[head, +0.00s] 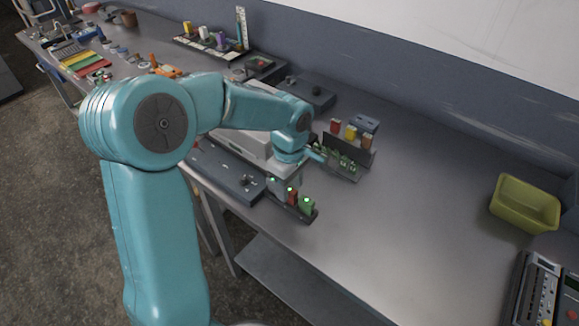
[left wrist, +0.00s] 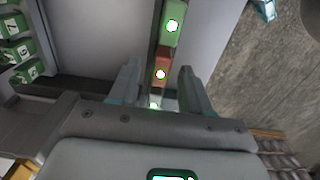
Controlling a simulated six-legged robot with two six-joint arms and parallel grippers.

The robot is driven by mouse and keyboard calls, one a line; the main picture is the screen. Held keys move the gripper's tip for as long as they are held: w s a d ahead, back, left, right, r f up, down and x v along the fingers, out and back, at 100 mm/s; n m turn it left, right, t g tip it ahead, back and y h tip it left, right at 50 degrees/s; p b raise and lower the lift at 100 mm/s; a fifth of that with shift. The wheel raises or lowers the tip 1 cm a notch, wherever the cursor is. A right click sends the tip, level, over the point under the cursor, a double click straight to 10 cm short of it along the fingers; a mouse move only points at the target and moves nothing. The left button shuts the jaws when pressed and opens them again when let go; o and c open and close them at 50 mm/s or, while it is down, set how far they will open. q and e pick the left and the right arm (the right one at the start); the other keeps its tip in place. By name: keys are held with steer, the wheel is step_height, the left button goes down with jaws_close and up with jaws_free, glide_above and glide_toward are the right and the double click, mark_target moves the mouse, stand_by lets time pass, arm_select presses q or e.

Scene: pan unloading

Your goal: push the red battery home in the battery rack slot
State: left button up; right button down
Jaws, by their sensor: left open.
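The red battery (head: 292,196) stands in the small dark battery rack (head: 303,217) near the table's front edge. A green battery (head: 307,205) stands beside it on the right. Bright green-white lights show at the tops of the rack's batteries. In the left wrist view the red battery (left wrist: 162,62) shows between the fingertips, with a green battery (left wrist: 171,25) above it in the picture. My left gripper (left wrist: 158,70) is open, pointing at the rack, its fingers on either side of the red battery's line. Whether they touch it, and how deep it sits, I cannot tell. My right gripper is not in view.
A second rack (head: 341,174) with green cells stands behind, with red, yellow and orange blocks near it. A grey case (head: 240,137) and a dark tray (head: 225,172) lie left. A yellow-green bin (head: 525,205) stands right. The table between rack and bin is clear.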

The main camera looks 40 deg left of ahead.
arm_select(q)
step_height(320, 180, up, 16)
steer(key=shift+f, duration=0.2)
steer(key=shift+s, duration=0.1)
stand_by(0.4)
